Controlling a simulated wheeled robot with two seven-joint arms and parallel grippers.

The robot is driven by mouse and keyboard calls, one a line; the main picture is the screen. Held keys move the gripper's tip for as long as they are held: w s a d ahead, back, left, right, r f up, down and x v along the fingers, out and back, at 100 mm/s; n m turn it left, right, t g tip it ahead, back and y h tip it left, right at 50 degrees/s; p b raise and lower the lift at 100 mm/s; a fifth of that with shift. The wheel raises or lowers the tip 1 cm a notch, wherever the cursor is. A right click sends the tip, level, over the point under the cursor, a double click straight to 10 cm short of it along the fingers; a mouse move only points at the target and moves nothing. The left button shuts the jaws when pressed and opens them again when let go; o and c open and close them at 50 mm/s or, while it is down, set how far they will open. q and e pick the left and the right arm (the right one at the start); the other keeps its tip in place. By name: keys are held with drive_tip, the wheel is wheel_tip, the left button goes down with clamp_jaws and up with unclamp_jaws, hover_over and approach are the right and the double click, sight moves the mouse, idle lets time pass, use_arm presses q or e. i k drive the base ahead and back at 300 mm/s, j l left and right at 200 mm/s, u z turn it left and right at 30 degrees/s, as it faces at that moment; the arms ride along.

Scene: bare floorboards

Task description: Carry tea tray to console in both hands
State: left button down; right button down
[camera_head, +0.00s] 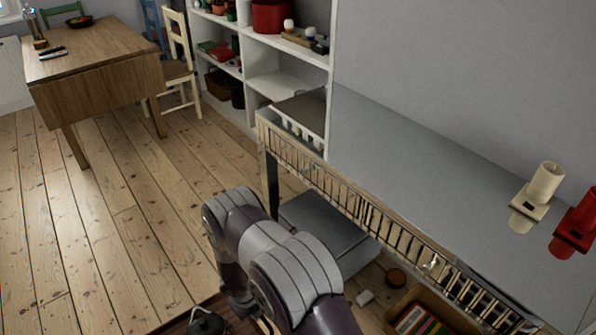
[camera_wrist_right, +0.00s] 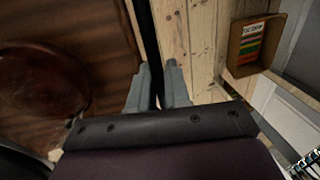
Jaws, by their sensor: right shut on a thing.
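The tea tray (camera_wrist_right: 100,30) is dark brown wood and fills the left of the right wrist view; a small part of the tray (camera_head: 178,326) shows at the bottom of the head view. A round reddish-brown vessel (camera_wrist_right: 40,82) stands on it. My right gripper (camera_wrist_right: 160,75) is shut on the tray's dark edge. In the head view my arm hides this grip. The console (camera_head: 430,180) has a grey top and a pale slatted front edge, and stands along the wall at right, beyond my arm. My left gripper is not in view.
A cream holder (camera_head: 541,190) and a red holder (camera_head: 576,228) stand at the console's right end; the rest of its top looks clear. A box of books (camera_head: 420,320) is below it. White shelves (camera_head: 285,85) and a wooden table (camera_head: 95,50) stand farther back.

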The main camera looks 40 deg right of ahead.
sight(407, 165)
drive_tip(key=i+z, duration=0.35)
drive_tip(key=i+j+z, duration=0.1)
drive_tip(key=z, duration=0.3)
drive_tip(key=i+j+z, duration=0.35)
drive_tip(key=l, duration=0.1)
